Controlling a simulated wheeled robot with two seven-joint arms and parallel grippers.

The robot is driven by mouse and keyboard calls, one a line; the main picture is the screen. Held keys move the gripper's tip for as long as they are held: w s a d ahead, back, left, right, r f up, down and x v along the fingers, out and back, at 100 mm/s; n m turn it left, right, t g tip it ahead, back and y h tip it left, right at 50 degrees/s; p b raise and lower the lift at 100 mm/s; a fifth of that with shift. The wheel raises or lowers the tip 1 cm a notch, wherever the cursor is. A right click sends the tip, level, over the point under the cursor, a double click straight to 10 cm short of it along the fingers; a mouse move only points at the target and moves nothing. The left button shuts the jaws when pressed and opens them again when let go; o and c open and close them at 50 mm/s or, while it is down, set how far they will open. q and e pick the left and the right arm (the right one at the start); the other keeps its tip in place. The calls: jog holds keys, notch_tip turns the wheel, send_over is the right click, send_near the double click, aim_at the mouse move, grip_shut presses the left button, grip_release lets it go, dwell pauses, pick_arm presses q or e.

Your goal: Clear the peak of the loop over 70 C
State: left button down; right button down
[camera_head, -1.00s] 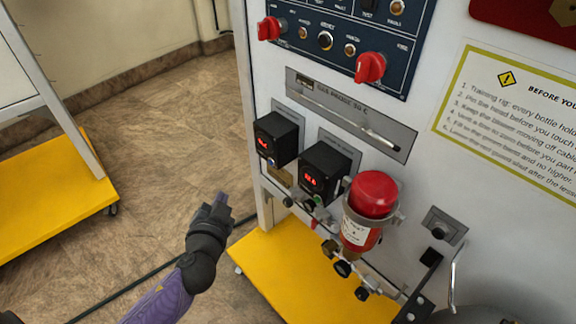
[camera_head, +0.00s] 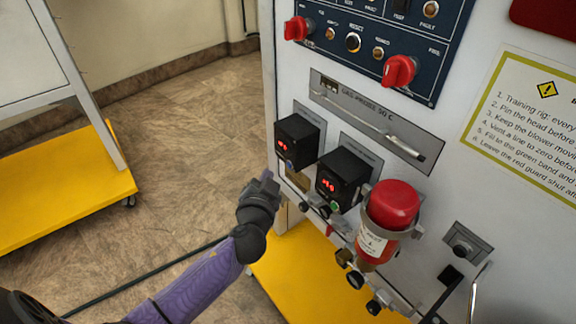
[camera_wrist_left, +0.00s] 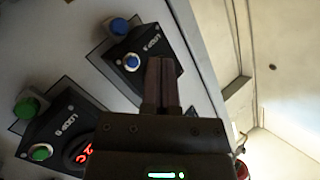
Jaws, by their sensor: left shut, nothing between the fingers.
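Two black loop boxes stand on the white panel. The left box (camera_head: 297,141) has a blue button and the right box (camera_head: 343,179) a green one; each has a lit red display whose digits are too small to read surely. In the left wrist view the blue button (camera_wrist_left: 132,62) is just left of my fingertips, and the green button (camera_wrist_left: 40,153) is at lower left. My left gripper (camera_head: 266,180) is shut and empty, below and left of the blue-button box. In the wrist view its fingers hide part of that box's face. My right gripper is not in view.
A red bottle (camera_head: 392,206) in a ring clamp stands right of the boxes, with small valves below. Red knobs (camera_head: 399,70) and a pale rod (camera_head: 372,125) are above. The yellow base (camera_head: 297,270) juts out below.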

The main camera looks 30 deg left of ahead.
aim_at(289, 165)
pick_arm(q)
jog(key=shift+w+d, duration=0.25)
jog(key=shift+w, duration=0.3)
jog(key=shift+w+d, duration=0.2)
jog(key=shift+w, duration=0.3)
jog(key=shift+w, duration=0.1)
dwell(1.2)
jog(key=shift+w+d+b, duration=0.15)
jog(key=shift+w+b, duration=0.1)
jog(key=shift+b, duration=0.1)
jog(key=shift+w+d, duration=0.1)
jog(key=shift+w, duration=0.15)
dwell(0.9)
jog(key=shift+s+a, duration=0.25)
jog(key=shift+s, duration=0.4)
jog(key=shift+w, duration=0.1)
jog(key=shift+w+d, duration=0.15)
jog(key=shift+w, duration=0.15)
